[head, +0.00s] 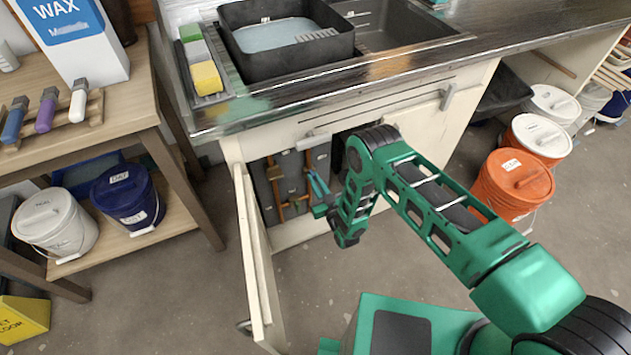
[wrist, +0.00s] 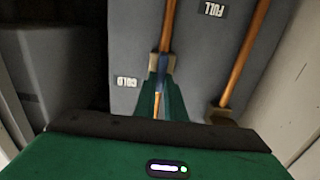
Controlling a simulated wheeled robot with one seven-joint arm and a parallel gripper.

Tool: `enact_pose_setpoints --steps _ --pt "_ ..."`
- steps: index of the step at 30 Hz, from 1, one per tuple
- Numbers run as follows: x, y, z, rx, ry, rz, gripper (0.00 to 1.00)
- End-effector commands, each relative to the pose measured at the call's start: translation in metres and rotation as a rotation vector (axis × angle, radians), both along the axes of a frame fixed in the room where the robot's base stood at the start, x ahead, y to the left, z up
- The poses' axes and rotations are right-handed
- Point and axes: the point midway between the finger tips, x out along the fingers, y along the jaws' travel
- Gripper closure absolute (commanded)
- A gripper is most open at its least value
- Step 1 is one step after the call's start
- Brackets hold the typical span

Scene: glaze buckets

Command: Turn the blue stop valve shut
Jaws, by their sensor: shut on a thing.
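The blue stop valve (wrist: 161,72) sits on a copper pipe in front of a grey panel in the wrist view, with a small COLD label (wrist: 126,82) beside it. My gripper (wrist: 160,100) has its green fingers on either side of the blue handle and is shut on it. The handle looks in line with the pipe, though the fingers partly cover it.
A second copper pipe (wrist: 245,50) with a brass fitting (wrist: 222,115) runs to the right in the wrist view, near a FULL label (wrist: 213,8). The open cabinet door (head: 258,255) stands left of my arm. Orange buckets (head: 513,183) stand on the floor at right.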

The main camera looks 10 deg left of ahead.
Motion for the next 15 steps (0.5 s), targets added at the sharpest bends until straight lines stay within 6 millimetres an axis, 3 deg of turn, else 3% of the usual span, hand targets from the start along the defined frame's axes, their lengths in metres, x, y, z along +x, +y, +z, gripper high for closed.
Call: enact_pose_setpoints --steps 15 --pt "-0.0025 0.0023 -0.0011 -0.208 -0.155 0.000 1.00"
